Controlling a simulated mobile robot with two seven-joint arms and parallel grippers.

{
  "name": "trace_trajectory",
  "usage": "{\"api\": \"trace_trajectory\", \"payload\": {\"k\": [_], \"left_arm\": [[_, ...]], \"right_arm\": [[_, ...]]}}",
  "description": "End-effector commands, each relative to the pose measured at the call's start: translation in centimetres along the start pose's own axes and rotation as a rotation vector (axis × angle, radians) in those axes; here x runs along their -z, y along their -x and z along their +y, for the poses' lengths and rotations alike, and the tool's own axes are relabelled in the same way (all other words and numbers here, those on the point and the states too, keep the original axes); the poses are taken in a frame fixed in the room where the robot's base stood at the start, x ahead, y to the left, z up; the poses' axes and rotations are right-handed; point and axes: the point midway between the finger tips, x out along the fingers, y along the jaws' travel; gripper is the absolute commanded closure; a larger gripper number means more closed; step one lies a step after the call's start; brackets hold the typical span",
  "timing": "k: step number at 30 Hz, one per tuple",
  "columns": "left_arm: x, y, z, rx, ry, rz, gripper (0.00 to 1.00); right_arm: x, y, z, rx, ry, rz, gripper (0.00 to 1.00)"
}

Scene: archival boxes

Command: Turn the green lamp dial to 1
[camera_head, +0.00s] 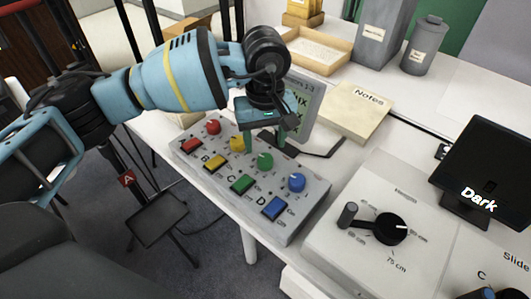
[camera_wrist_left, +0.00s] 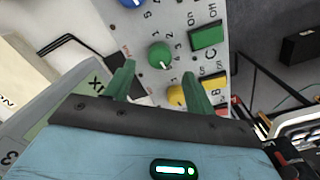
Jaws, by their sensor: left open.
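The green lamp dial (camera_head: 265,162) is a round knob on the grey control panel (camera_head: 305,222), between the yellow and blue dials. It also shows in the left wrist view (camera_wrist_left: 159,55), with small numbers printed around it. A pale pointer mark shows on it, but I cannot tell surely which number it points at. My left gripper (camera_head: 264,146) is open and empty, with green fingers pointing down just behind the green dial. In the left wrist view the fingertips (camera_wrist_left: 158,73) are spread on either side of the line to the dial, apparently not touching it.
A screen (camera_head: 303,105) stands close behind my gripper. A Notes box (camera_head: 355,110) and a crank unit (camera_head: 350,255) lie to the right.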

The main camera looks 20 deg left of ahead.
Motion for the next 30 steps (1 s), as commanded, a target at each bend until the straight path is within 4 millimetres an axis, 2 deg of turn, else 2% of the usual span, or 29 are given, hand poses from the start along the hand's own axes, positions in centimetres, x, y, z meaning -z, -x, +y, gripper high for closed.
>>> {"api": "trace_trajectory", "payload": {"k": [3,9,14,21,23,30], "left_arm": [[0.0,-2.0,0.0,0.002,0.001,-0.003,0.45],[-0.1,-4.3,0.0,0.0,0.001,-0.003,0.45],[0.0,-5.1,0.0,-0.001,0.001,-0.001,0.45],[0.0,-5.2,0.0,-0.002,0.001,-0.001,0.45],[0.0,-5.2,0.0,-0.002,0.001,-0.001,0.5],[0.0,-5.2,0.0,-0.002,0.001,-0.001,0.82]], "right_arm": [[-0.1,0.0,0.0,0.0,0.0,-0.001,0.64],[-0.1,0.0,0.0,0.0,-0.001,-0.002,0.64],[-0.1,0.0,0.0,0.0,-0.001,-0.002,0.64],[-0.1,0.0,-0.1,0.0,-0.003,-0.001,0.64],[-0.1,0.0,-0.1,0.0,-0.004,-0.001,0.64],[0.0,0.0,-0.1,-0.001,-0.004,-0.001,0.64]]}}
